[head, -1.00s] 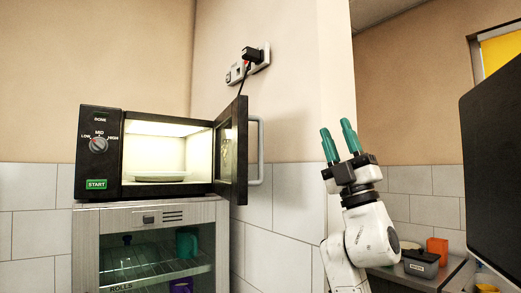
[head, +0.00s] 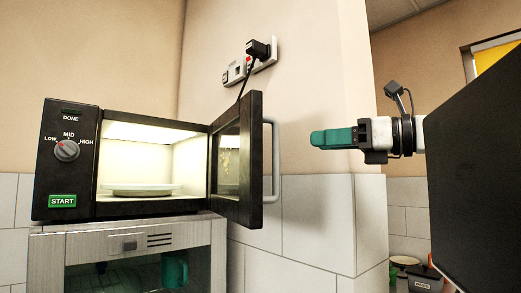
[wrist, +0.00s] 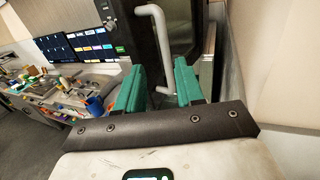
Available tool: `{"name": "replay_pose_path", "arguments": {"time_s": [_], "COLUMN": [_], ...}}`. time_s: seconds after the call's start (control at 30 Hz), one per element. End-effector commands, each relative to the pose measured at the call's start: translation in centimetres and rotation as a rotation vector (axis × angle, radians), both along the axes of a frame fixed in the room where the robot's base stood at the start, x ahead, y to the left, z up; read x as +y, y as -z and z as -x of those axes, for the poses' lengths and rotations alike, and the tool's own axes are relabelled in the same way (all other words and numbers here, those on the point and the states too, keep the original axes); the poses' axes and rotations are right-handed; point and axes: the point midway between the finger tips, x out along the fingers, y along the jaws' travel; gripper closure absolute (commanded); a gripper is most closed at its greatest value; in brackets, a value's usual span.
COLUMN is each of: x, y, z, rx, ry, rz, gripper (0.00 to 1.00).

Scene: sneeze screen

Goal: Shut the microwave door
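The black microwave (head: 150,208) sits on top of a grey cabinet, lit inside, with a plate (head: 140,189) in it. Its door (head: 245,165) stands wide open at the right side, with a grey bar handle (head: 271,160) on the door's right side. My gripper (head: 318,138) has teal fingers and is right of the handle, pointing left toward it, with a gap between. In the wrist view my gripper (wrist: 160,68) shows two fingers apart with nothing held. The handle (wrist: 161,45) appears beyond and between the fingertips, in front of the dark door.
A wall socket with a black plug (head: 257,49) and cord is above the door. A wall corner is behind my gripper. A large dark panel (head: 480,170) fills the right edge. The wrist view shows a cluttered counter (wrist: 75,95) at left.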

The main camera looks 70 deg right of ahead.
Motion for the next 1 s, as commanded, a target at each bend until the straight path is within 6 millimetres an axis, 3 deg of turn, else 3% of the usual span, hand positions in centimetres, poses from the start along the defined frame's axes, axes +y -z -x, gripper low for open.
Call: {"name": "replay_pose_path", "arguments": {"time_s": [0.27,0.7,1.0], "x": [-0.6,-2.2,-2.5], "y": [0.0,0.0,0.2], "z": [-1.7,-8.9,-10.4], "rx": [0.022,0.019,0.018], "ry": [0.016,0.014,0.015], "rz": [0.003,0.004,0.003], "gripper": [0.63,0.63,0.63]}}
